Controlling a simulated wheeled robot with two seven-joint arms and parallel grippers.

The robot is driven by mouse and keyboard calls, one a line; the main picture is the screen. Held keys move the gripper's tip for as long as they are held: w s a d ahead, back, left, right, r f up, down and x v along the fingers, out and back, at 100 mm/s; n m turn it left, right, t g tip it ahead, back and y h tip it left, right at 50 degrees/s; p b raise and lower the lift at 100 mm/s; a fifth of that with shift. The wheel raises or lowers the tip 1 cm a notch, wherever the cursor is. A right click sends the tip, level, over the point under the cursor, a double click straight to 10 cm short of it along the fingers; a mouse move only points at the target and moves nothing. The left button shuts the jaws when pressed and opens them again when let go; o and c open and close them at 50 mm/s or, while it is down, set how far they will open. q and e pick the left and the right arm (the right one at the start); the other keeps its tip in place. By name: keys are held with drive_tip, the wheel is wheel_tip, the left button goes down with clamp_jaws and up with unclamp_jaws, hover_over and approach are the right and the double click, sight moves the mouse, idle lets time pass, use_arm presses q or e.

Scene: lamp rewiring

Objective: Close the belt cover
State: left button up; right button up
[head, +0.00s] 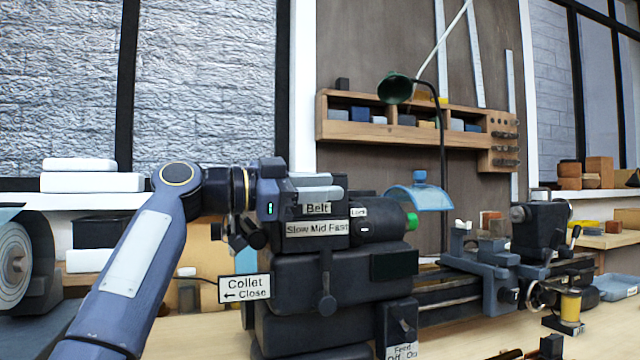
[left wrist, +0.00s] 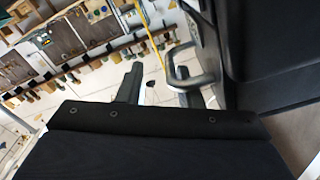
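The dark lathe headstock (head: 345,270) stands at the centre of the head view. Its upper part carries the labels "Belt" (head: 317,209) and "Slow Mid Fast" (head: 317,229). I cannot tell which panel is the belt cover or how far open it stands. My left gripper (head: 330,187) is just above the Belt label, its fingers pointing right. In the left wrist view the left gripper (left wrist: 162,92) is open, with a gap between its fingers. A dark looped handle (left wrist: 192,78) on a large dark panel (left wrist: 275,50) is close by the right finger. My right gripper is not in view.
A "Collet Close" sign (head: 245,288) stands left of the headstock. A green lamp (head: 395,88) hangs over the lathe, and a blue clear guard (head: 420,197) sits right of the gripper. A wooden shelf (head: 365,131) is on the wall behind.

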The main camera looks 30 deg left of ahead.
use_arm(q)
drive_tip(key=shift+w+a+f+y, duration=0.15)
drive_tip(key=shift+w+a+f, duration=0.1)
drive_tip(key=shift+f, duration=0.15)
drive_tip(key=shift+w+a+f+y, duration=0.15)
drive_tip(key=shift+w+f, duration=0.1)
drive_tip(key=shift+f, duration=0.15)
drive_tip(key=shift+s+a, duration=0.25)
drive_tip(key=shift+s, duration=0.1)
drive_tip(key=r+b+v, duration=0.1)
drive_tip(key=v, duration=0.6)
drive_tip(key=shift+s+d, duration=0.2)
drive_tip(key=shift+s, duration=0.25)
drive_tip(key=shift+d+r, duration=0.1)
